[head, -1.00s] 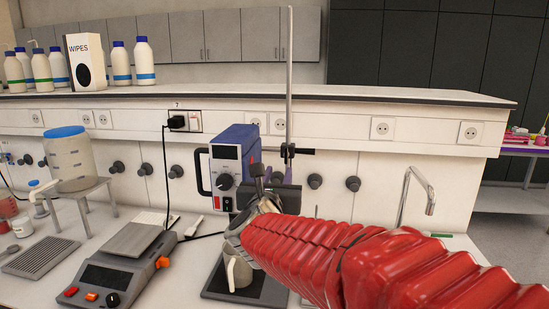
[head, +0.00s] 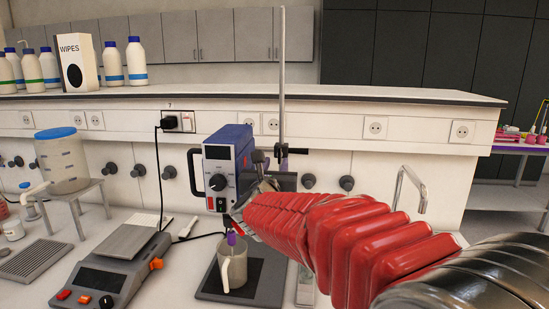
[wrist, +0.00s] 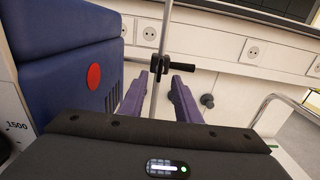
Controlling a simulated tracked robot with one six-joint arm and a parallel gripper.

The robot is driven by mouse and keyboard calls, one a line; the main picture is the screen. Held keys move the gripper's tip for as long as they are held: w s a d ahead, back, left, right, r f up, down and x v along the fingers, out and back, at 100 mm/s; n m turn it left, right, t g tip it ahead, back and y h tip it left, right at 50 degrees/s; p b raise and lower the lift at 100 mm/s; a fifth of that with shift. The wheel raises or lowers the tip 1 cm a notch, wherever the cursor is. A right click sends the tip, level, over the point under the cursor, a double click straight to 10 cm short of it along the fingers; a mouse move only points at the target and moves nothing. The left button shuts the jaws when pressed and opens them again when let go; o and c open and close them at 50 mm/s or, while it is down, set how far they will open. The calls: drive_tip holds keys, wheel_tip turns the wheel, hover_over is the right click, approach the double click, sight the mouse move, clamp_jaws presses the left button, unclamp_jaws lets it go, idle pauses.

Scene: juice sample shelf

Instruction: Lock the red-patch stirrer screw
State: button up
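A black clamp (wrist: 159,66) sits on the rod, with a black screw handle (wrist: 181,67) sticking out to the right. My gripper (wrist: 164,76) has two purple fingers, apart and empty, pointing toward the rod and clamp. The clamp shows between and beyond the fingertips; contact cannot be told. In the head view my red-sleeved arm hides most of the gripper.
A light mug (head: 232,267) stands on the dark stirrer base (head: 262,280). A balance (head: 108,275) is at left, with a blue-lidded jar (head: 62,165) on a stand (head: 78,196) behind. The shelf wall runs behind.

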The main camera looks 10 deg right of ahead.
sight(279, 155)
drive_tip(key=shift+x, duration=3.4)
clamp_jaws()
drive_tip(key=shift+a, duration=0.15)
